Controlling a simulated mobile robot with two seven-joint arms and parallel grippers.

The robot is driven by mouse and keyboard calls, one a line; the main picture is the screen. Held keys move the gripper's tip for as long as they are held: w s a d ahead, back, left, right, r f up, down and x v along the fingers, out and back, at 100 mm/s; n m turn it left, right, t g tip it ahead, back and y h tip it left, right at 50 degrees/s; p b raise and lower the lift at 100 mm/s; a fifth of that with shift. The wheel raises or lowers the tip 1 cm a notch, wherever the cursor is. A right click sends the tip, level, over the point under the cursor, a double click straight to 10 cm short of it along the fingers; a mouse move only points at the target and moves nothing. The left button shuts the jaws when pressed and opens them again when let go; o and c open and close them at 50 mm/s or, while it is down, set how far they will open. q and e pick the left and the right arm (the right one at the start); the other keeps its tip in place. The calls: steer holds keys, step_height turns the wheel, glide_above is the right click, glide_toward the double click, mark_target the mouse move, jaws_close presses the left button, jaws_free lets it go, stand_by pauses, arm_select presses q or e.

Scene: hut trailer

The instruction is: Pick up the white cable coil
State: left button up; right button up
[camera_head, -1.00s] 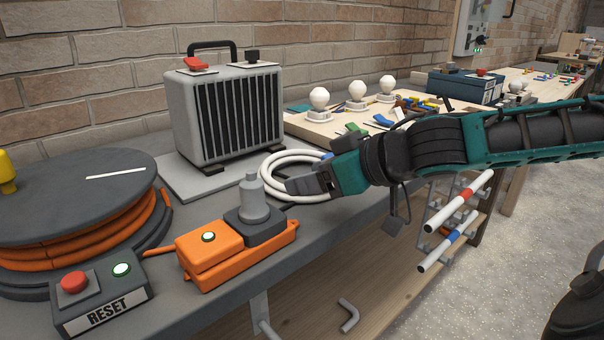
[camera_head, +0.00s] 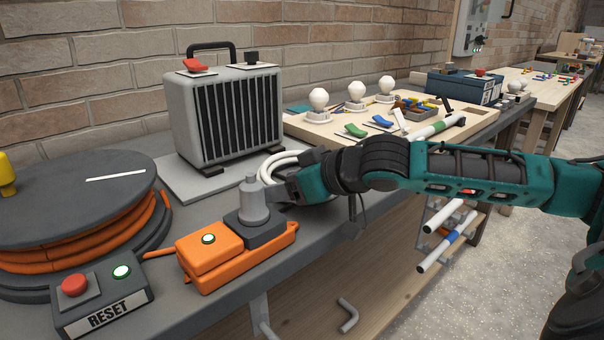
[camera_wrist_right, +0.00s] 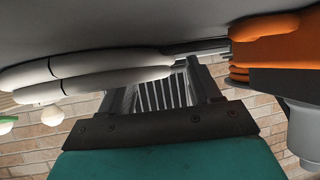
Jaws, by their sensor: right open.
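The white cable coil (camera_head: 270,165) lies on the grey bench, right of the heater and behind the grey plug. Its front and right side are hidden by my right gripper (camera_head: 278,186). My right gripper is low over the bench at the coil's near side, its jaws apart. In the right wrist view, upside down, the coil (camera_wrist_right: 85,73) runs along the left. Its end reaches across the space in front of the open fingers (camera_wrist_right: 160,85); I cannot tell whether they touch it. My left gripper is out of view.
A grey plug (camera_head: 253,200) on an orange box (camera_head: 208,256) stands close left of the gripper. The heater (camera_head: 228,115) is behind. A cable reel (camera_head: 75,185) and RESET box (camera_head: 102,297) are left. A wooden board (camera_head: 300,125) with bulbs is at the right back.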

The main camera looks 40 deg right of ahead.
steer(key=shift+w+a+f, duration=0.15)
steer(key=shift+w+f, duration=0.05)
steer(key=shift+w, duration=0.1)
jaws_close()
stand_by(0.5)
